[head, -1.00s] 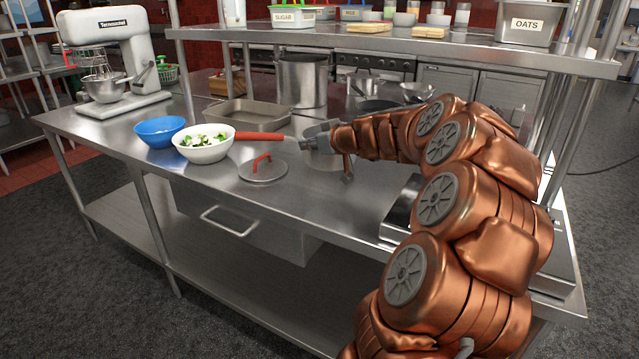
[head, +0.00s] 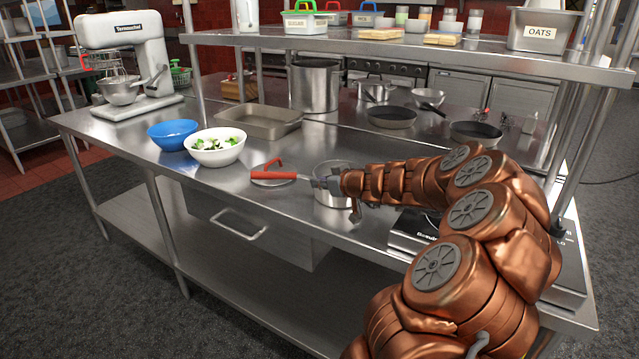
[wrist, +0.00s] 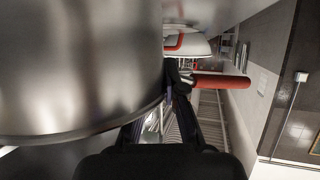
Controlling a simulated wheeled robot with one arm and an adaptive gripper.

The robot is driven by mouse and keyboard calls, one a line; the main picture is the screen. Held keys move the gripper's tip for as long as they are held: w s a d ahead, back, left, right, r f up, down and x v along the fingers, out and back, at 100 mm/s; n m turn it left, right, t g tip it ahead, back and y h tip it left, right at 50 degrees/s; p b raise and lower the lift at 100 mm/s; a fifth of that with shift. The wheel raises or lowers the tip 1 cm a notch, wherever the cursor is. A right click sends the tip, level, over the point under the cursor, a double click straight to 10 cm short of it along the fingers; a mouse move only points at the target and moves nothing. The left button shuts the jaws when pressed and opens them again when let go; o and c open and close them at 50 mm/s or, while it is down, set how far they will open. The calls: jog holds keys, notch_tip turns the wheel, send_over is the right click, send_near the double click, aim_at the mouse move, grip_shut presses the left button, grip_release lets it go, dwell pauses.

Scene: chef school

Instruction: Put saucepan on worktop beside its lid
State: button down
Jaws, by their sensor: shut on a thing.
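The steel saucepan (head: 334,197) is at the worktop's front half, right of its lid, with its red handle (head: 272,175) pointing left across the lid. My gripper (head: 325,181) is shut on the saucepan near the handle's base. I cannot tell whether the pan's bottom touches the worktop (head: 215,185). The lid (head: 275,183) lies flat with its red loop grip up, partly hidden by the handle. In the wrist view the pan's wall (wrist: 75,70) fills the left, with my gripper (wrist: 178,85) and the red handle (wrist: 222,81) beside it.
A white bowl of salad (head: 216,155) and a blue bowl (head: 172,134) stand left of the lid. A roasting tin (head: 245,122) and stockpot (head: 315,86) are behind. A black-topped appliance (head: 415,228) is right of the pan. Bare worktop lies in front of the lid.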

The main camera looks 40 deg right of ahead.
jog(key=shift+f, duration=0.1)
jog(key=c, duration=1.2)
grip_release()
jog(key=shift+c, duration=0.2)
jog(key=shift+s+r, duration=0.1)
jog(key=shift+r, duration=0.1)
jog(key=shift+b+v, duration=0.7)
jog(key=shift+v, duration=2.95)
jog(key=shift+a, duration=0.1)
